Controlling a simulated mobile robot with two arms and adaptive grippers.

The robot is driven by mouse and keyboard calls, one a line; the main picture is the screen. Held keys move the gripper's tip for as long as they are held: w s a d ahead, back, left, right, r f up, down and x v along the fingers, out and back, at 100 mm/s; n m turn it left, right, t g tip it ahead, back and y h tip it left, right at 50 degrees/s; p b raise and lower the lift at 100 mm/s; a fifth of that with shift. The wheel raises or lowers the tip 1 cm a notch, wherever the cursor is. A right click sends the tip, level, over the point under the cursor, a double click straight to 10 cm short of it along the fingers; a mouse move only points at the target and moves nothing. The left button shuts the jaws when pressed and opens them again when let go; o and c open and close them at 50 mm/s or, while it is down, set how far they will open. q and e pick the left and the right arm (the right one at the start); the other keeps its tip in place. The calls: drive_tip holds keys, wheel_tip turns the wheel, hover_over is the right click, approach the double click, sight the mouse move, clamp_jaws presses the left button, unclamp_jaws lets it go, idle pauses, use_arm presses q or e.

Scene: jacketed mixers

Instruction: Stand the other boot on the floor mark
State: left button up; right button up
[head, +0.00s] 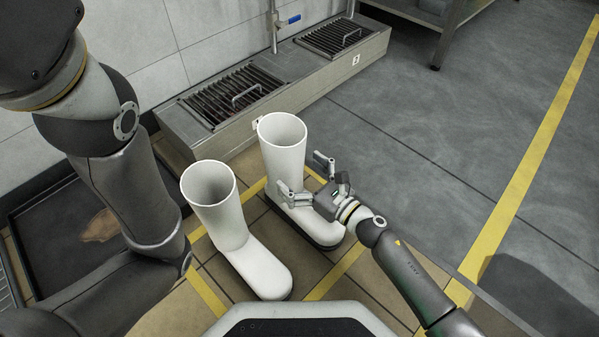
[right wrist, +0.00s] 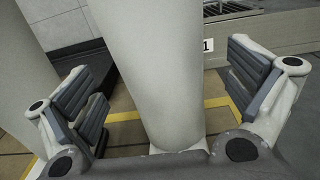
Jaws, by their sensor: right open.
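Two white boots stand upright on tan floor tiles, toes toward the lower right in the head view. The farther boot (head: 284,155) is close to my right gripper (head: 302,174). The nearer boot (head: 222,215) stands to its left. A yellow-outlined floor mark (head: 207,292) runs around them, partly hidden by the boots and my arm. My right gripper is open at the farther boot's shaft, low and on its right side. In the right wrist view this shaft (right wrist: 150,65) shows between the spread fingers, with no clear contact. My left gripper is out of view.
A raised grey plinth with drain grates (head: 232,93) runs along the wall behind the boots. A dark tray (head: 65,235) lies on the left, partly behind my left arm. Open grey floor (head: 440,130) with a yellow line (head: 535,150) stretches to the right.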

drive_tip(key=shift+r, duration=0.1)
drive_tip(key=shift+s+d+r+p, duration=0.1)
drive_tip(key=shift+p, duration=0.2)
drive_tip(key=p+v, duration=0.3)
drive_tip(key=v, duration=0.9)
